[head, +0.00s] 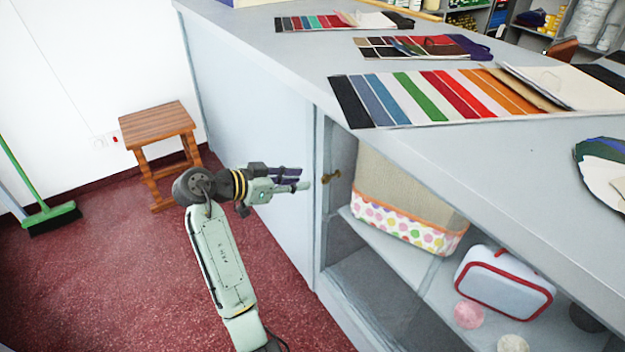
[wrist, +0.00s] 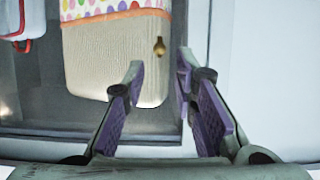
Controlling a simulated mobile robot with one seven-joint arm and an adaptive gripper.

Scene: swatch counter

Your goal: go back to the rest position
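My gripper (head: 303,180) is in front of the counter, at the left edge of the open cabinet compartment, with its fingers pointing right. In the wrist view its two purple-padded fingers (wrist: 160,66) are spread apart with nothing between them. A small brass knob (head: 326,178) is just beyond the fingertips. The knob also shows in the wrist view (wrist: 160,46), past the gap between the fingertips, and looks clear of both fingers. I cannot tell the exact distance to it.
The grey counter (head: 262,52) fills the right side. Inside it stand a beige basket with a dotted band (head: 398,222), a white case with red trim (head: 500,282) and round items. A wooden stool (head: 157,122) and a green broom (head: 50,215) stand left. Red floor is open between.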

